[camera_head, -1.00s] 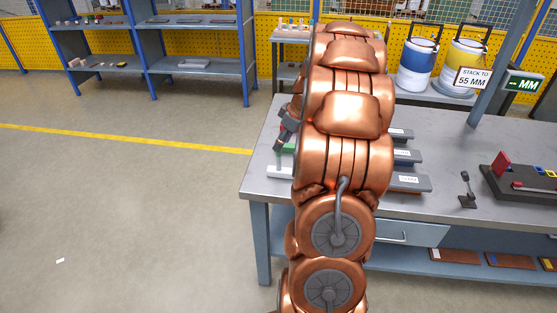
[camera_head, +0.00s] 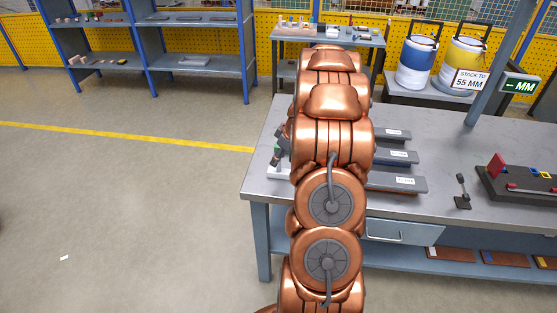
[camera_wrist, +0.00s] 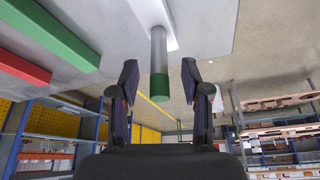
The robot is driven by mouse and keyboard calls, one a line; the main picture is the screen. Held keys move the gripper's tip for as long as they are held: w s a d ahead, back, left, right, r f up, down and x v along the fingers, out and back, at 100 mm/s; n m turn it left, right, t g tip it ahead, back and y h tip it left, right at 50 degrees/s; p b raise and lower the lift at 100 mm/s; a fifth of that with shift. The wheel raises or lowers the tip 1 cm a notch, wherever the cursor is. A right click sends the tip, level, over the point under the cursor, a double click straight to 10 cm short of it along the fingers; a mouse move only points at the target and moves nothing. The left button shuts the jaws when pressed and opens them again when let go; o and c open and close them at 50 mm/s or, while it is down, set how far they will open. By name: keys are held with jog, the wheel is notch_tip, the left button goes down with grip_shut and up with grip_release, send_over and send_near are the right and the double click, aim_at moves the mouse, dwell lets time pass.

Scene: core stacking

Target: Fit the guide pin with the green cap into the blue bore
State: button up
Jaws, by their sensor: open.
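The guide pin (camera_wrist: 158,48) is a grey rod with a green cap (camera_wrist: 160,88). In the wrist view it stands out from a white block (camera_wrist: 140,20), and the view looks inverted. My gripper (camera_wrist: 162,78) is open, with one dark finger on each side of the cap; neither visibly touches it. In the head view my gripper (camera_head: 279,146) is at the left part of the bench, partly hidden by my arm, above the white block (camera_head: 277,173). A small blue-edged square (camera_head: 535,171) shows on the dark fixture at the right; I cannot tell whether it is the blue bore.
Several grey bars with labels (camera_head: 397,181) lie right of my arm on the bench (camera_head: 440,208). A small dark stand (camera_head: 462,193) and the dark fixture (camera_head: 515,190) with a red block stand further right. Red (camera_wrist: 20,58) and green bars show in the wrist view.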

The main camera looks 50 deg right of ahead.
grip_shut()
dwell(0.4)
dwell(0.4)
